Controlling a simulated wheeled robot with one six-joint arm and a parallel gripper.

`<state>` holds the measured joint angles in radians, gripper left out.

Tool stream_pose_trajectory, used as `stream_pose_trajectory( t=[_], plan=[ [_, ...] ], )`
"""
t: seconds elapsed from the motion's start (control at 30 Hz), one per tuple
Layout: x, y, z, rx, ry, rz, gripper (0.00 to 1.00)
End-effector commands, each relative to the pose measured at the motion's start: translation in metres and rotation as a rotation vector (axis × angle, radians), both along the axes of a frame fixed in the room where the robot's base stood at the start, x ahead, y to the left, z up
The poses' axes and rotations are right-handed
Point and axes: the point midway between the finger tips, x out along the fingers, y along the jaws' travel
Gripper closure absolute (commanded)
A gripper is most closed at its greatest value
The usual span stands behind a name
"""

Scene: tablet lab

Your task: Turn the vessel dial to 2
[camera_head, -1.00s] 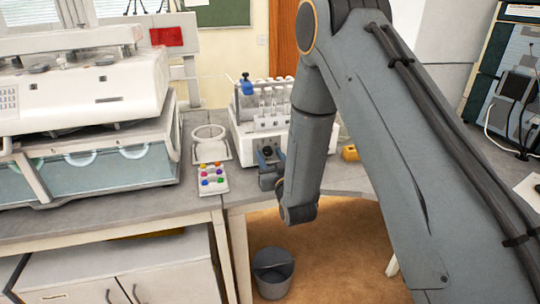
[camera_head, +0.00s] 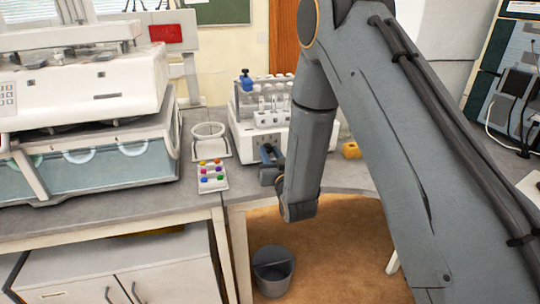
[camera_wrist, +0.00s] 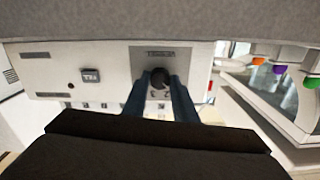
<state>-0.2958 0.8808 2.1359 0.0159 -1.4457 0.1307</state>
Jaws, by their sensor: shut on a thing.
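The vessel dial (camera_wrist: 159,78) is a round dark knob on the white front panel (camera_wrist: 50,66) of the tube machine. In the wrist view a label sits beside it and small marks lie around it, too small to read. My gripper (camera_wrist: 160,85) has two blue fingers, one on each side of the dial, shut on it. In the head view my gripper (camera_head: 267,153) is at the front of the white machine (camera_head: 244,141), and the dial is hidden behind it. I cannot tell which number the dial points to.
A white tray with coloured buttons (camera_head: 212,187) lies left of my gripper. A white ring-shaped holder (camera_head: 209,130) stands behind it. A yellow item (camera_head: 351,151) sits to the right. A grey bin (camera_head: 273,282) stands on the floor below.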

Motion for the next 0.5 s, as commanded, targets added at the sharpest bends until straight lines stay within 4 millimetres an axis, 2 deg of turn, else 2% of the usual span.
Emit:
stream_pose_trajectory(
  t=[0.5],
  plan=[
    [0.0004,0.0,-0.0007,0.378,0.108,0.0,0.97]
  ],
)
